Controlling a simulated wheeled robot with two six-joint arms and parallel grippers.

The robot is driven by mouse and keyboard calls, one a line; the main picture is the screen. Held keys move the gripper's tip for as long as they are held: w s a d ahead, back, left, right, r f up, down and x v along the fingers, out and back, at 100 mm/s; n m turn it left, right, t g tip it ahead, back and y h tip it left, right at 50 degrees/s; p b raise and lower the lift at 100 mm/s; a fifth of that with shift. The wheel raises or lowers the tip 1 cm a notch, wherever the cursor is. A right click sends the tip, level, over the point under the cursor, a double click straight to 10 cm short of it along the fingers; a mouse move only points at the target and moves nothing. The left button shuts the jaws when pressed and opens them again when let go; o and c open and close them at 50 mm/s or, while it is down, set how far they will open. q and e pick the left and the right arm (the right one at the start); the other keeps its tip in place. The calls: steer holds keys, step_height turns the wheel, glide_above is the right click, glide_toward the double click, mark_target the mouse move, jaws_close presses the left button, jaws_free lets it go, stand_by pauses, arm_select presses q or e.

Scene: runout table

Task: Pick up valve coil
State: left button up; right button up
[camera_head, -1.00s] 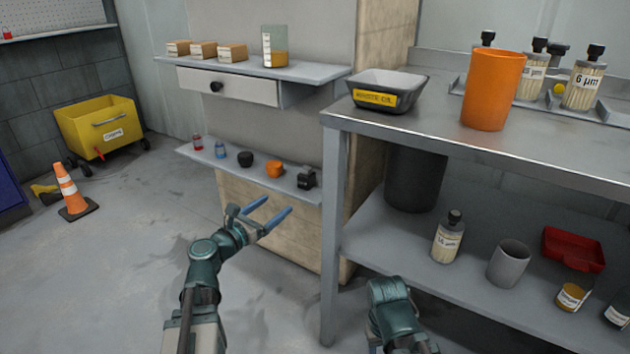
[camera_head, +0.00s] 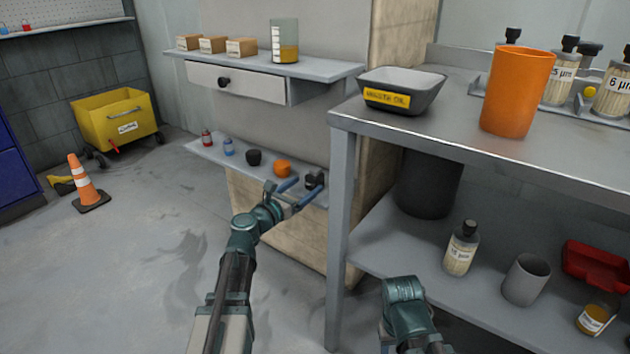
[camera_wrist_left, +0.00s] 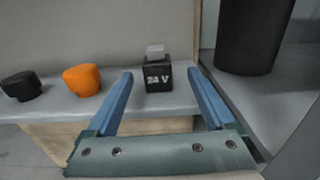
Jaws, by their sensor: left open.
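The valve coil (camera_wrist_left: 158,75) is a small black block marked "24 V" with a grey top piece. It stands upright near the right end of the low wall shelf (camera_wrist_left: 185,101). In the head view the coil (camera_head: 314,180) is partly covered by my left gripper (camera_head: 297,188). My left gripper is open, and in the left wrist view its blue fingers (camera_wrist_left: 160,88) point toward the coil, one to each side in the picture. I cannot tell whether the tips are level with it. Nothing is held. My right arm shows low in the head view, but its fingers are out of view.
An orange knob (camera_head: 282,168) and a black knob (camera_head: 253,158) sit left of the coil, with small red and blue items farther left. A dark bin (camera_head: 428,184) and the steel table's leg (camera_head: 340,230) stand close on the right. A drawer (camera_head: 237,83) hangs above.

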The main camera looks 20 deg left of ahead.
mark_target(310, 178)
arm_select(q)
steer(key=shift+w+d, duration=0.2)
steer(key=shift+w, duration=0.3)
steer(key=x, duration=0.3)
steer(key=r+p+x, duration=0.1)
steer(key=x, duration=0.1)
steer(key=shift+w+a, duration=0.15)
steer(key=shift+w, duration=0.05)
jaws_close()
